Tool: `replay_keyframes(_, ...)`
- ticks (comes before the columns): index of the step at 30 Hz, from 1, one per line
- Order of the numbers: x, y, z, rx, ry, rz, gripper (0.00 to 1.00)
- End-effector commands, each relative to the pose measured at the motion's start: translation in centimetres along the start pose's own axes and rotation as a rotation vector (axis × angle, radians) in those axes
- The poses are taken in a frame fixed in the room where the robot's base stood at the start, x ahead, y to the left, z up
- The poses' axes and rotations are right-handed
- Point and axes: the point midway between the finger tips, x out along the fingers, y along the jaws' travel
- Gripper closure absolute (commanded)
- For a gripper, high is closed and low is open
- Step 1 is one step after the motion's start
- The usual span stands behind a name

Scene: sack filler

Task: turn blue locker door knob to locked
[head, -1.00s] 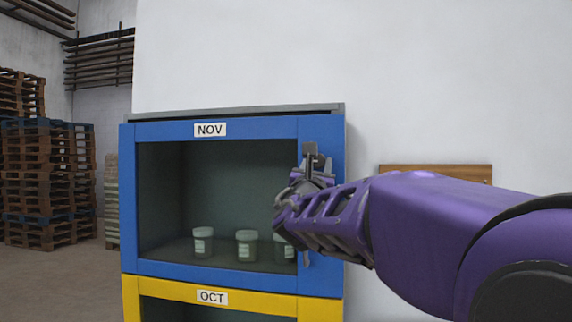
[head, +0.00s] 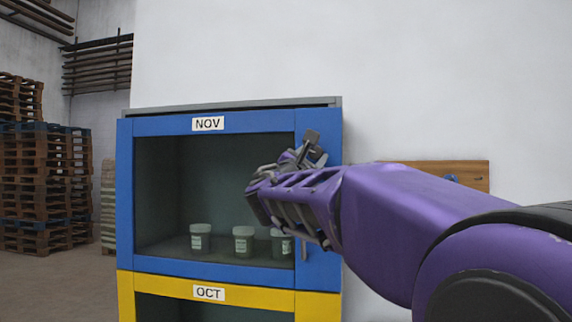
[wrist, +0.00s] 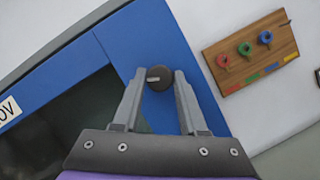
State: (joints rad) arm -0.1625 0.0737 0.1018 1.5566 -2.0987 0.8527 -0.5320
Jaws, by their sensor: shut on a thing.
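The blue locker door (head: 205,268), labelled NOV, fills the upper part of the cabinet and looks shut, with a dark window. Its knob (wrist: 159,79) is a dark round piece on the blue frame in the wrist view, with a pale mark pointing roughly left in that picture. My gripper (wrist: 160,72) has one finger on each side of the knob and is shut on it. In the head view my gripper (head: 308,148) is rolled over at the door's right side and hides the knob.
Below is a yellow-framed OCT locker (head: 170,284). Several lidded jars (head: 200,238) stand behind the blue door's window. A wooden board (wrist: 250,52) with red, green and blue items hangs on the wall to the right. Pallets (head: 40,185) are stacked far left.

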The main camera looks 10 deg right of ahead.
Motion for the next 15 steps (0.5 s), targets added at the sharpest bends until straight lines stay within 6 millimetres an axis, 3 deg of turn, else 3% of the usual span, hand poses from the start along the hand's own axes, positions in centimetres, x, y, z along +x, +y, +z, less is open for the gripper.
replay_keyframes(15, 0.03, 0.45, 0.07, 0.459, -0.022, -0.183, 1.0)
